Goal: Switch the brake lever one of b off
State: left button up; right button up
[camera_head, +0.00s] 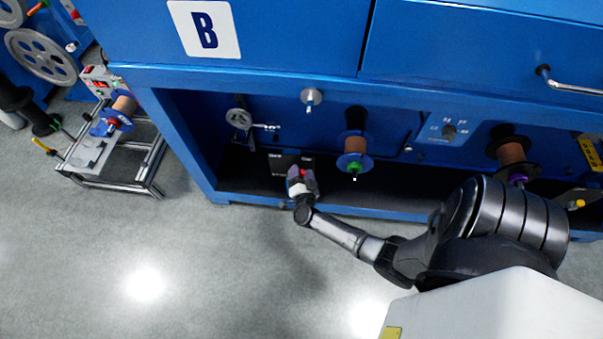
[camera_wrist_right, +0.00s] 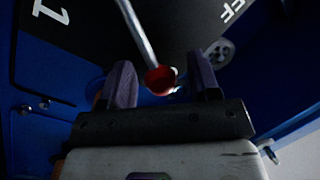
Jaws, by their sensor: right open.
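The blue machine marked B (camera_head: 205,29) fills the back of the head view. My right gripper (camera_head: 302,180) reaches into its lower bay, in front of a black brake panel (camera_head: 280,160). In the right wrist view the gripper (camera_wrist_right: 165,85) is open, its two purple fingers apart. A metal lever with a red knob (camera_wrist_right: 160,79) shows between the fingers, and I cannot tell whether either finger touches it. The panel carries a "1" (camera_wrist_right: 50,11) on the left and "FF" lettering on the right. The red knob also shows in the head view (camera_head: 303,173). My left gripper is out of view.
A copper spool with a green knob (camera_head: 354,168) hangs right of my gripper. Another spool (camera_head: 511,153) is farther right, beside a dial panel (camera_head: 450,131). A metal stand (camera_head: 150,165) is at the left. The grey floor (camera_head: 230,280) in front is clear.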

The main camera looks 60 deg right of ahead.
jog(key=shift+c, duration=0.5)
jog(key=c, duration=0.4)
grip_shut()
jog(key=shift+w+r, duration=0.1)
